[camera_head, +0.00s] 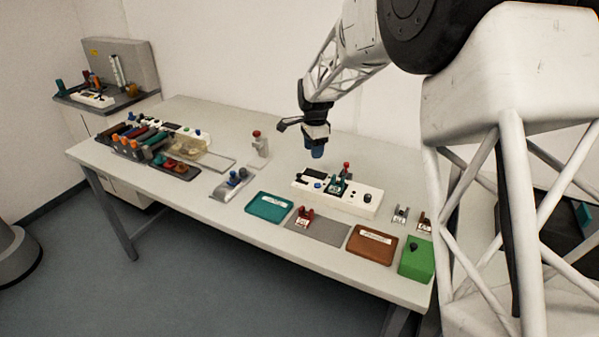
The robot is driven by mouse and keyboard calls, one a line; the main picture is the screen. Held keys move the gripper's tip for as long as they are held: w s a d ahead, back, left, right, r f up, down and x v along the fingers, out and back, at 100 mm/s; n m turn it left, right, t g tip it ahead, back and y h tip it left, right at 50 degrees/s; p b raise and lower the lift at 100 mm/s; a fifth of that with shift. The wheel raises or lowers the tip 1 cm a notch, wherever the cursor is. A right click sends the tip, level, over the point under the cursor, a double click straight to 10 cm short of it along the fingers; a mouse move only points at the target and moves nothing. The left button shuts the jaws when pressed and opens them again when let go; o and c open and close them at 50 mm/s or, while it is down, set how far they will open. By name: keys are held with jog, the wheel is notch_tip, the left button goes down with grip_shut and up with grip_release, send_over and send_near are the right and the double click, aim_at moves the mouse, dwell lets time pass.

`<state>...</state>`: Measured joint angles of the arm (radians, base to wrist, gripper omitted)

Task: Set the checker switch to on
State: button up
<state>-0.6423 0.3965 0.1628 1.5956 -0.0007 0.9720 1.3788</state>
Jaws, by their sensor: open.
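A long white device (350,202), which looks like the checker, lies on the right half of the table. It has a dark display, a blue knob (318,185), a dark knob near its right end (367,197), and a teal fixture (338,187) with a red-tipped piece (346,166) in its middle. Which control is the switch, and its setting, is too small to tell. My gripper (317,152) points down above and behind the device's left end, apart from it. Its blue fingertips look empty, but the gap between them is hard to see.
A red-topped post (260,146) stands left of my gripper. Coloured parts crowd the table's left end.

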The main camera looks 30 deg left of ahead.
send_over(299, 174)
notch_tip(299, 174, down, 3)
jog(key=shift+f+m, duration=0.2)
jog(key=shift+m, duration=0.1)
jog(key=shift+f, duration=0.1)
jog(key=shift+f, duration=3.8)
grip_shut()
